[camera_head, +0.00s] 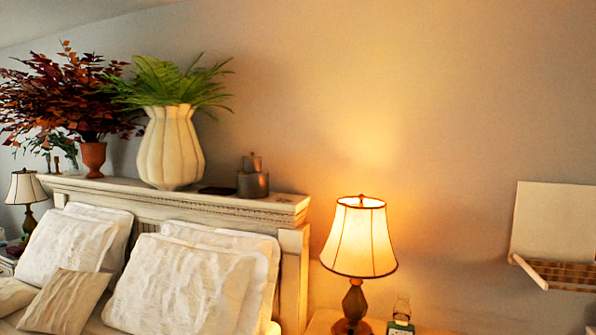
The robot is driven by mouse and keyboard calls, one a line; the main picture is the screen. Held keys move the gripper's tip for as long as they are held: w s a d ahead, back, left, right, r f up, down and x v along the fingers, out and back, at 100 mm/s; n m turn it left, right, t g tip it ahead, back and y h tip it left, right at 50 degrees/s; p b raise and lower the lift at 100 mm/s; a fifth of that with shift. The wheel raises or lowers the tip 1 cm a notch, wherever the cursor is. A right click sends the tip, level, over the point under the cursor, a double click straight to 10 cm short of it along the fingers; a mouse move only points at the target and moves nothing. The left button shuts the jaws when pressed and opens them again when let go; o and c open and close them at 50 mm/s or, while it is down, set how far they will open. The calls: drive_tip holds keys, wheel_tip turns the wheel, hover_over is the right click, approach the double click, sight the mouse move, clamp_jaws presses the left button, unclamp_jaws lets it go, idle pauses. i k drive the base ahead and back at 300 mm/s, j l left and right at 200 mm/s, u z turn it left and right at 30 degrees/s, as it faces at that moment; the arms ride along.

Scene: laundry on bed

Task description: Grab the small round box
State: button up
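Dark round boxes stand on the headboard shelf, to the right of the white vase. A wider round box (252,186) is below, and a smaller round one (252,163) sits on top of it. They look like lidded cylinders, but the detail is small. My gripper is not in view, so its place relative to the boxes does not show.
The headboard shelf (232,206) also bears a white vase (172,148) with ferns and a flat dark item (217,190). Pillows (180,285) lie below. A lit lamp (359,240) stands right. A wall shelf (555,225) is at far right.

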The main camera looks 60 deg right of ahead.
sight(248, 166)
drive_tip(key=z, duration=1.35)
